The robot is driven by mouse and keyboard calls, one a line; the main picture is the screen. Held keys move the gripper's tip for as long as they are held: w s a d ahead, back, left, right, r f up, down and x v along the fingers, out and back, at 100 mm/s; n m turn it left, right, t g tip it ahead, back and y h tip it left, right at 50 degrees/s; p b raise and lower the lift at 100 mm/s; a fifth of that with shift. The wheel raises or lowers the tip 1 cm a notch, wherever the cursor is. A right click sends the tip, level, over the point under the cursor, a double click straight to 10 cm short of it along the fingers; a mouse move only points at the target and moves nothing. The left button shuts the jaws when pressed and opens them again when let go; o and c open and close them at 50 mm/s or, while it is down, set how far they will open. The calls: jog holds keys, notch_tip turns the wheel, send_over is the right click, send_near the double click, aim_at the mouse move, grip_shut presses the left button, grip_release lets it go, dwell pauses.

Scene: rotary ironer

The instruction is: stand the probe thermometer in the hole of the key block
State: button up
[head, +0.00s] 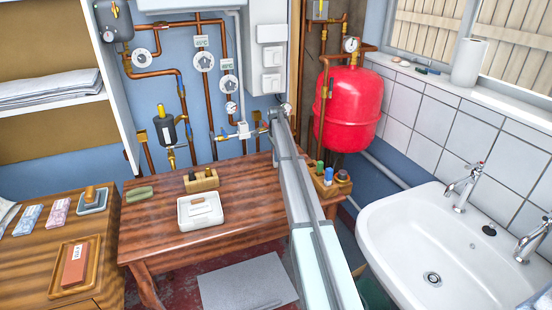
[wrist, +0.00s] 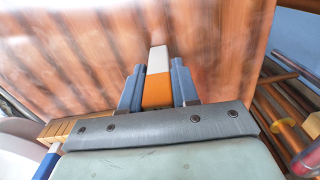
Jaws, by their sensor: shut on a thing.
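My gripper (wrist: 157,88) is shut on an orange piece with a white end, seemingly the probe thermometer (wrist: 157,75). The piece is between the blue fingers, and the wooden table top lies beyond it, blurred. Its probe is not visible. In the head view my arm hides the gripper and the held piece. Two wooden blocks stand on the table: a left one (head: 203,184) with a dark and a yellow item, and a right one (head: 326,190) with green, blue and brown tops. I cannot tell which is the key block. No empty hole can be made out.
A white tray (head: 187,220) with a small item sits mid-table, and a green object (head: 139,194) lies at the left. Copper pipes and a red vessel (head: 348,110) stand behind. A sink (head: 455,240) is at the right. The table's front left is clear.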

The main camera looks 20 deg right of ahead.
grip_shut()
jog(key=r, duration=0.9)
jog(key=shift+d+r, duration=0.25)
jog(key=shift+d, duration=0.05)
jog(key=shift+s+d+r, duration=1.05)
jog(key=shift+s+d, duration=4.65)
jog(key=shift+d, duration=0.25)
jog(key=shift+n, duration=0.4)
jog(key=shift+f, duration=4.85)
jog(key=shift+f, duration=0.15)
